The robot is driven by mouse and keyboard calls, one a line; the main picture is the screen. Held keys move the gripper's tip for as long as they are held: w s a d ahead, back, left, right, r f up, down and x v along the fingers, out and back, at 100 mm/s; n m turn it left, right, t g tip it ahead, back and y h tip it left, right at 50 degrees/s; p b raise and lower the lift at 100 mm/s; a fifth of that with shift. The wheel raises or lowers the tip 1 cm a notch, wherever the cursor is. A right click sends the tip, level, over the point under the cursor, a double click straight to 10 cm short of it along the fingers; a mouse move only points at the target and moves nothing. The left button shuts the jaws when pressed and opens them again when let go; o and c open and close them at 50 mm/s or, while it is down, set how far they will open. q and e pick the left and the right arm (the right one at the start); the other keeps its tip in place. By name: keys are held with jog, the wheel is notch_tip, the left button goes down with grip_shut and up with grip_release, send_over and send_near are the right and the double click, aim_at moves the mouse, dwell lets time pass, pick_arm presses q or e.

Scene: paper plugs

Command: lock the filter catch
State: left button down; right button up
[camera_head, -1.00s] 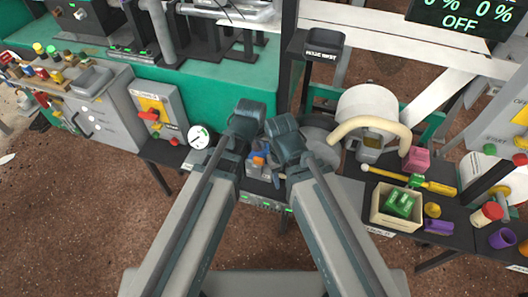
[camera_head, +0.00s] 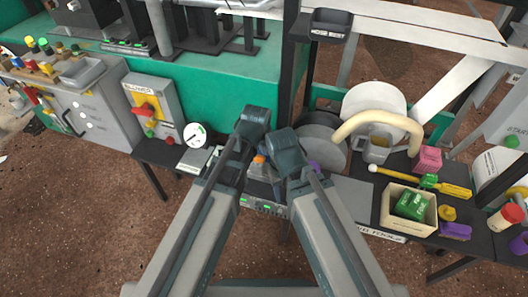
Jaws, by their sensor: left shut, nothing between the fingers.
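I cannot make out the filter catch for certain. A pale round housing (camera_head: 372,100) with a thick beige curved handle (camera_head: 395,119) stands on the bench right of centre. A grey round part (camera_head: 322,145) sits to its left, partly behind my right arm. A small blue and orange shape shows low between my two arms. My left gripper (camera_head: 262,168) is shut and empty there, small and mostly covered by my arm links. My right gripper's fingers are hidden behind my right arm.
A blower box (camera_head: 152,108) with a red switch and a round gauge (camera_head: 195,134) stand to the left. To the right are a tool box (camera_head: 389,214) with a green block, a yellow screwdriver (camera_head: 452,190), a pink block (camera_head: 429,158) and a purple piece (camera_head: 455,231).

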pick_arm(q)
jog(key=shift+s+f+m+h, duration=0.1)
jog(key=shift+s+m+h, duration=0.1)
jog(key=shift+m, duration=0.55)
jog(key=shift+s+m+h, duration=0.2)
jog(key=shift+m, duration=0.55)
jog(key=shift+g, duration=0.3)
jog(key=m, duration=0.2)
jog(key=s+m+g+h, duration=0.1)
jog(key=m, duration=0.1)
jog(key=shift+a+m, duration=0.1)
jog(key=shift+m, duration=0.3)
jog(key=m, duration=0.2)
jog(key=s+a+m+g, duration=0.1)
jog(key=m, duration=0.2)
jog(key=m+g, duration=0.1)
jog(key=m, duration=0.1)
jog(key=shift+s+a+m+h, duration=0.25)
jog(key=shift+s+m+h, duration=0.05)
jog(key=shift+s+h, duration=0.1)
jog(key=shift+a, duration=0.1)
jog(key=shift+s, duration=0.15)
